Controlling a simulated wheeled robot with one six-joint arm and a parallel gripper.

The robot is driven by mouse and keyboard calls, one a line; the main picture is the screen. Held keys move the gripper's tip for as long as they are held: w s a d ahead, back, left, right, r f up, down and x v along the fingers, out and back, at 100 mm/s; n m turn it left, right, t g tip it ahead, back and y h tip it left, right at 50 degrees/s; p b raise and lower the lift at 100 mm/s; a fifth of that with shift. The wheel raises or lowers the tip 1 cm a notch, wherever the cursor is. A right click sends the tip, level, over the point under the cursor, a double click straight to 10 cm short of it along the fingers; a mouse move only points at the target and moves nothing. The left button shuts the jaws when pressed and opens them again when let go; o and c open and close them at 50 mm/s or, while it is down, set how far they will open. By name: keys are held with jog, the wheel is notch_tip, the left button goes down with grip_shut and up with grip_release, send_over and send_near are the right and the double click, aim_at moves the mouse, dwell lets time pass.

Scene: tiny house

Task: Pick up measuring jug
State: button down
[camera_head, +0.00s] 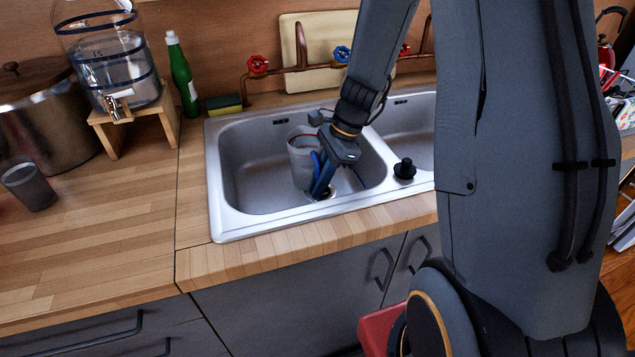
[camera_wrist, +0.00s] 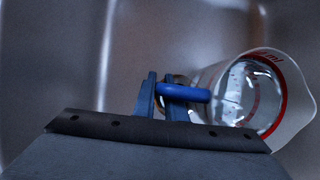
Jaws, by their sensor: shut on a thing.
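The measuring jug (camera_head: 301,157) is a clear jug with a red rim line and a blue handle. It stands in the left basin of the sink (camera_head: 245,183). In the wrist view the jug (camera_wrist: 245,95) is at the right, and its blue handle (camera_wrist: 190,93) reaches left into my gripper (camera_wrist: 163,100). My gripper (camera_head: 322,178) points down into the basin at the jug's right side, with its fingers shut on the handle. The jug's base is partly hidden, so I cannot tell whether it touches the basin floor.
A sponge (camera_head: 224,105) and a green bottle (camera_head: 182,75) stand behind left. A water dispenser (camera_head: 112,62), a large pot (camera_head: 42,115) and a grey cup (camera_head: 28,186) stand further left. The wooden counter in front is clear.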

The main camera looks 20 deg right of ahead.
aim_at(318, 162)
jog(key=shift+w+r, duration=0.2)
jog(key=shift+r, duration=4.55)
jog(key=shift+r, duration=0.15)
